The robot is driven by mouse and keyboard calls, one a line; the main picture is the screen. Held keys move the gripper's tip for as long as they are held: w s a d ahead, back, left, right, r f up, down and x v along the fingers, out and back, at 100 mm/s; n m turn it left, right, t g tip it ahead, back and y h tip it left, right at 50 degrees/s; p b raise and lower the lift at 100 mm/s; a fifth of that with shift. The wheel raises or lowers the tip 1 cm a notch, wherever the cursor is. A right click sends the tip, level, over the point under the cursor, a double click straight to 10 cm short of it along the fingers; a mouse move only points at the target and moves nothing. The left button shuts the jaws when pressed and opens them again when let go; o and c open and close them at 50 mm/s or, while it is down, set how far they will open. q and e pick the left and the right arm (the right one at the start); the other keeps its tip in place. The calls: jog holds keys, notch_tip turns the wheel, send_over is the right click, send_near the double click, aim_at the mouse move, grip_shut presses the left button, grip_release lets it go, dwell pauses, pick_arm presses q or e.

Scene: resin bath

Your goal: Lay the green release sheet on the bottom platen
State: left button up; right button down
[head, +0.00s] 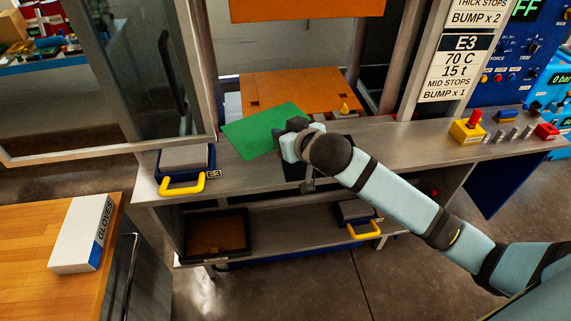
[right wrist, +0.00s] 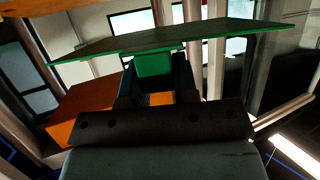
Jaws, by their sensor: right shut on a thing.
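The green release sheet (head: 258,131) is a thin flat sheet in the head view, held above the bench in front of the press. My right gripper (head: 294,134) is shut on its near right side. In the right wrist view the sheet (right wrist: 190,38) shows nearly edge-on, with a green grip block (right wrist: 153,65) between the fingers (right wrist: 155,85). The orange bottom platen (head: 310,86) lies just behind the sheet, its top bare. The sheet overlaps its near left edge in the picture; I cannot tell the height between them. My left gripper is not in view.
The orange upper platen (head: 300,8) hangs above the bottom one. A small yellow part (head: 344,108) stands at the platen's front right. An open guard door (head: 190,70) is at left. A blue tray with yellow handle (head: 183,186) sits on the bench (head: 235,178). Controls (head: 467,130) are at right.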

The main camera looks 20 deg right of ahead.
aim_at(286, 175)
notch_tip(286, 175, down, 10)
jog(key=shift+f, duration=0.25)
dwell(0.3)
jog(key=shift+f, duration=0.15)
jog(key=c, duration=0.9)
grip_release()
